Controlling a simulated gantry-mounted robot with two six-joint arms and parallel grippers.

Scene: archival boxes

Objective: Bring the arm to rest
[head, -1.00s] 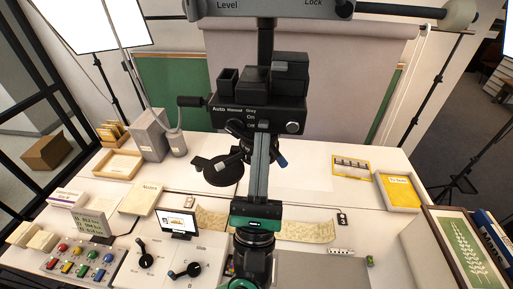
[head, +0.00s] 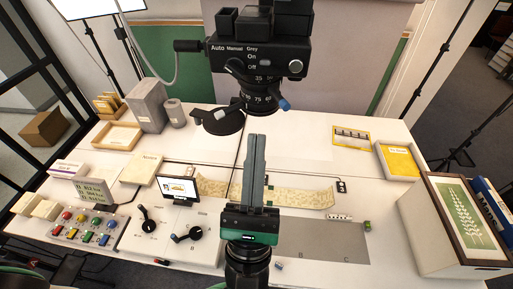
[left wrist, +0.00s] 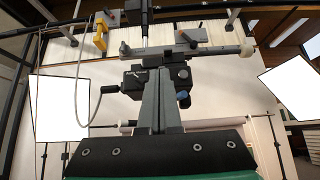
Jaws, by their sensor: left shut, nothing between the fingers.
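My left gripper (head: 256,140) stands upright in the middle of the head view, its two grey fingers together with nothing between them. Its black and green body is below, over the front middle of the table. In the left wrist view the same fingers (left wrist: 161,72) point up, closed, towards the overhead copy camera. In the head view the black copy camera (head: 258,60) hangs behind and above the fingertips. I cannot tell how close they are. My right gripper is not in view.
A patterned strip (head: 300,196) lies on the white table behind the gripper. A small monitor (head: 178,189) and a control panel (head: 92,228) stand at the left. A framed box (head: 415,235) and a tray with a yellow folder (head: 384,160) are at the right.

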